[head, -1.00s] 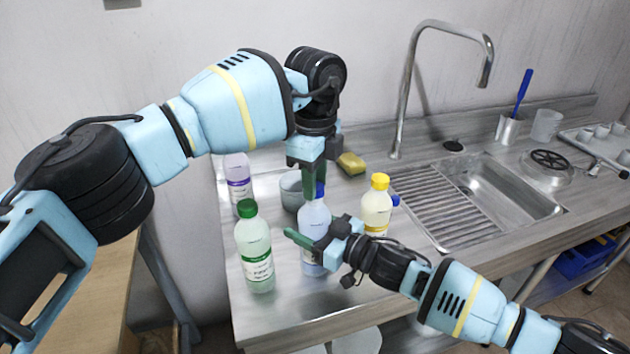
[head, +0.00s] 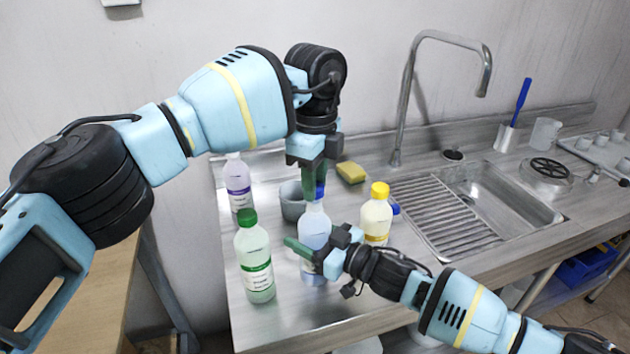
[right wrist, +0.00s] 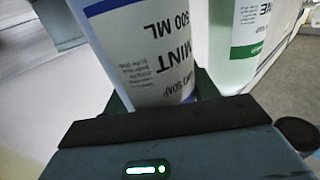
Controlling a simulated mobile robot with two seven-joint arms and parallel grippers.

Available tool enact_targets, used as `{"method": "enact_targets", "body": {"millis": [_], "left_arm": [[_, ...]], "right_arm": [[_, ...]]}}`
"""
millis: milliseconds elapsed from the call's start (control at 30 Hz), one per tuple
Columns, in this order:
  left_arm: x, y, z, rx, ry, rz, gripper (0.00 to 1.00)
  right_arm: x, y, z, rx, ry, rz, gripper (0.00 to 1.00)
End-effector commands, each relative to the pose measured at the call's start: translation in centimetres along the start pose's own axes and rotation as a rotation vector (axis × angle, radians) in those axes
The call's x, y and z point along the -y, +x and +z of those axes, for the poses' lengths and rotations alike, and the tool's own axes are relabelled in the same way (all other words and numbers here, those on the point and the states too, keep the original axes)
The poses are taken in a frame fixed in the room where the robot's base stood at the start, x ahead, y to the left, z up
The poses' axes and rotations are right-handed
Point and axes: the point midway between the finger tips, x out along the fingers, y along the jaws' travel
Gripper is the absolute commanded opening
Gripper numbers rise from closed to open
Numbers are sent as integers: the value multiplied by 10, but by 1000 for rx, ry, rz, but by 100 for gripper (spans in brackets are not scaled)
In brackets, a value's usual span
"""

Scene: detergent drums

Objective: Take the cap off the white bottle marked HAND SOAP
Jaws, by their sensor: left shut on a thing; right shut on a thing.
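The pale bottle (head: 313,229) stands on the counter between the green-capped and yellow-capped bottles. In the right wrist view its white label (right wrist: 150,50) reads upside down "500 ML", "MINT" and partly "SOAP". My right gripper (head: 318,256) is shut on the bottle's body from the right. My left gripper (head: 315,184) comes down from above, shut on the blue cap (head: 320,193). The cap is at the top of the bottle's neck; its fingers partly hide it, and I cannot tell whether it is loose.
A green-capped bottle (head: 254,262) stands close on the left, a purple-labelled bottle (head: 238,184) behind it. A yellow-capped bottle (head: 376,216) stands right. The sink (head: 480,200) is to the right.

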Motion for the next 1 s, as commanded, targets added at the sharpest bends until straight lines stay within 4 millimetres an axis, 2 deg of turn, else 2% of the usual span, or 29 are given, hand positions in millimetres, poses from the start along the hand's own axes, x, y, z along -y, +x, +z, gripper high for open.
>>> {"method": "enact_targets", "body": {"millis": [300,533,567,700,767,1000], "left_arm": [[0,-34,0,1,-1,-1,2],[0,-37,0,0,0,0,2],[0,-36,0,0,0,0,2],[0,-36,0,0,0,0,2],[0,-36,0,0,0,0,2],[0,-36,0,0,0,0,2]], "right_arm": [[0,0,0,1,0,0,0],[0,0,0,1,0,0,0],[0,0,0,1,0,0,60],[0,0,0,1,0,0,78],[0,0,0,1,0,0,84],[0,0,0,0,0,0,84]]}}
